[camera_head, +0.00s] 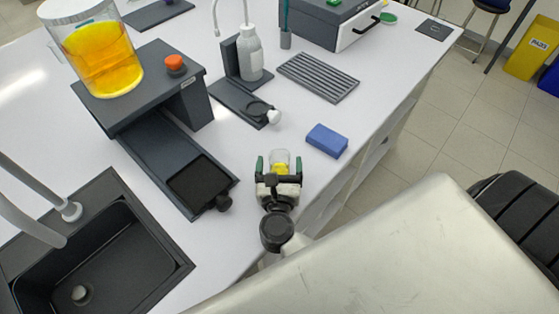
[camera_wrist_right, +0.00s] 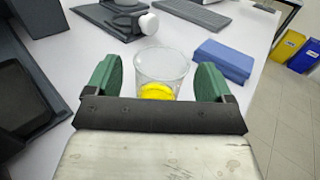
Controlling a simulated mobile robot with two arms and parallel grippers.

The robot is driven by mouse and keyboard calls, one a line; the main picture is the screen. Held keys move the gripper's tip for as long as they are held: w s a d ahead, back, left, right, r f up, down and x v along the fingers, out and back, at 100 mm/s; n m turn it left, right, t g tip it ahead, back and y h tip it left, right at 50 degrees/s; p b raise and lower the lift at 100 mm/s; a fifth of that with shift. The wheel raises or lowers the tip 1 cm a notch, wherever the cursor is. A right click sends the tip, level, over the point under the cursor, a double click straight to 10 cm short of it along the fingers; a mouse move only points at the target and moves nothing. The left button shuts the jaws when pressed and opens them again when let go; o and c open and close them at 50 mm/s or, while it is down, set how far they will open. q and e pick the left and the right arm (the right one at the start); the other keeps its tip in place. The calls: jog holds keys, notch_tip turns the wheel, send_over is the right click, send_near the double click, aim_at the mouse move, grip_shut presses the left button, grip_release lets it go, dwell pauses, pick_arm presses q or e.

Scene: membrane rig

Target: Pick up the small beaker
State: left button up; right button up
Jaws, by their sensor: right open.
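The small beaker (camera_wrist_right: 160,70) is clear glass with something yellow at its bottom. It stands upright on the white table, and it also shows in the head view (camera_head: 281,157). My right gripper (camera_head: 273,168) is open, with its green fingers on either side of the beaker. In the right wrist view the fingers (camera_wrist_right: 158,82) stand left and right of the beaker, with a gap visible on both sides. The beaker's lower part is partly hidden by the gripper body. My left gripper is not in view.
A blue block (camera_head: 327,140) lies right of the beaker. A dark stand (camera_head: 150,95) carries a large beaker of orange liquid (camera_head: 100,55). A black sink (camera_head: 95,250) is at lower left. A bottle (camera_head: 249,55) and grey rack (camera_head: 318,77) stand farther back.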

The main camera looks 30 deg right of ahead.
jog(key=shift+x, duration=0.8)
jog(key=shift+s, duration=0.1)
jog(key=c, duration=1)
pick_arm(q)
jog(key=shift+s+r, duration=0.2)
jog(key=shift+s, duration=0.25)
pick_arm(e)
jog(key=shift+r, duration=0.15)
